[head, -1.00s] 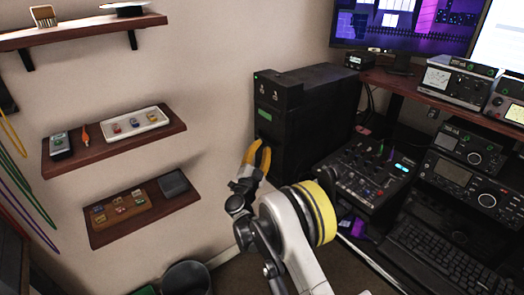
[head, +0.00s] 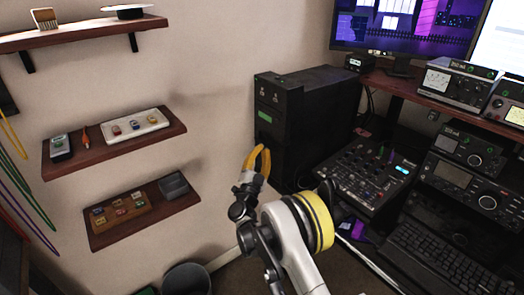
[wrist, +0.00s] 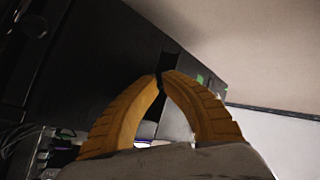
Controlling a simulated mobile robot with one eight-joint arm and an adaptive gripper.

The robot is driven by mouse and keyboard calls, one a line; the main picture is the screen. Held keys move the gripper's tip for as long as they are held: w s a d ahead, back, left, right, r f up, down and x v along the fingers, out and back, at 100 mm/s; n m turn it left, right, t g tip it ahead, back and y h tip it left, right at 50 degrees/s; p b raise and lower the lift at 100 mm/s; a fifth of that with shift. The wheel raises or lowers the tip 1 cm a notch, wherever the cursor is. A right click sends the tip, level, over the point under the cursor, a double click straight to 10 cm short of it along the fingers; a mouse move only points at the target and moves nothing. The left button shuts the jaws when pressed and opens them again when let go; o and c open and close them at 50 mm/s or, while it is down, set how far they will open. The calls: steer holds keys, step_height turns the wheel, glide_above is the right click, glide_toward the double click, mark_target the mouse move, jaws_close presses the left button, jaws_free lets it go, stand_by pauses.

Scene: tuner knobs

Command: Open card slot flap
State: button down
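A tall black cabinet (head: 317,110) stands against the wall, with a green label (head: 264,113) on its front. My gripper (head: 260,150), with yellow fingers, is at the lower part of this front. In the wrist view, the fingertips of my gripper (wrist: 161,78) meet in front of a dark surface (wrist: 100,65). A narrow black recess or tab (wrist: 170,62) shows just beyond the tips; I cannot tell which. Nothing is clearly held between the fingers. I cannot pick out the card slot flap with certainty.
Shelves (head: 115,146) with small items line the wall at the left. A grey box (head: 173,186) sits on the lowest shelf. A mixer (head: 365,175), radios (head: 465,175) and a keyboard (head: 440,255) crowd the right. A bin (head: 187,279) stands below.

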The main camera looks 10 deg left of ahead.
steer(key=c, duration=1.7)
jaws_free()
steer(key=shift+d, duration=0.1)
steer(key=shift+c, duration=0.2)
steer(key=v, duration=1.2)
